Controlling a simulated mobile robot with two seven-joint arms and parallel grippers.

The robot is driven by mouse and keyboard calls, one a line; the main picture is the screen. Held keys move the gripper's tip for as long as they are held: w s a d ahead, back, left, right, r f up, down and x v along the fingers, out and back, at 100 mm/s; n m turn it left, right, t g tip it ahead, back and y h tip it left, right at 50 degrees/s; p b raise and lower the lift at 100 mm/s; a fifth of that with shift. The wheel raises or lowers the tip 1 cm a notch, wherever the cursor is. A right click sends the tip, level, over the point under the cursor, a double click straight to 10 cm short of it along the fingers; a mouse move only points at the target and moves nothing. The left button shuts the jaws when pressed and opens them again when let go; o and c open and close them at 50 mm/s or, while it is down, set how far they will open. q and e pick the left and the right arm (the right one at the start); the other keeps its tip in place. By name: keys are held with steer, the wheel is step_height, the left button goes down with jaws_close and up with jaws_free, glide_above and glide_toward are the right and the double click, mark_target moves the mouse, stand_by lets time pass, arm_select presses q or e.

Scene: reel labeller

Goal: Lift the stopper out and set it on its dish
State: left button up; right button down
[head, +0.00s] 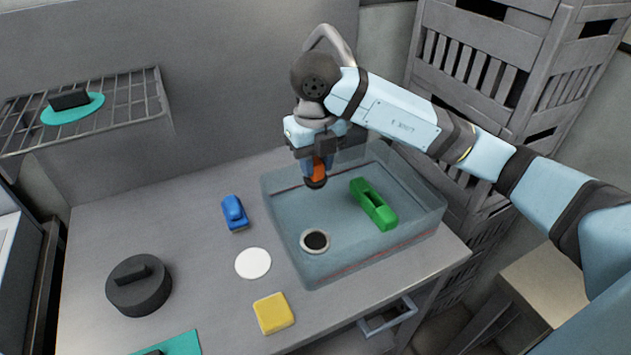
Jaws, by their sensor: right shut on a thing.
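The stopper (317,182), with an orange top and a dark lower part, is held between the fingers of my right gripper (317,172). The gripper is shut on it and points down over the back left part of the clear-walled basin (285,262). The stopper hangs apart from the round drain (315,241), which shows a pale ring and a dark open centre in the basin floor. A flat white round dish (253,263) lies empty on the counter, left of the basin. My left gripper is not in view.
A green block (373,204) lies in the basin. A blue object (235,213), a yellow sponge (273,313) and a dark round lid (138,285) stand on the counter. A wire rack (130,92) is at the back left. Counter around the dish is clear.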

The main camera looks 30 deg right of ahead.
mark_target(315, 161)
steer(key=shift+r, duration=0.75)
steer(key=shift+r+p, duration=2.3)
steer(key=shift+r, duration=0.85)
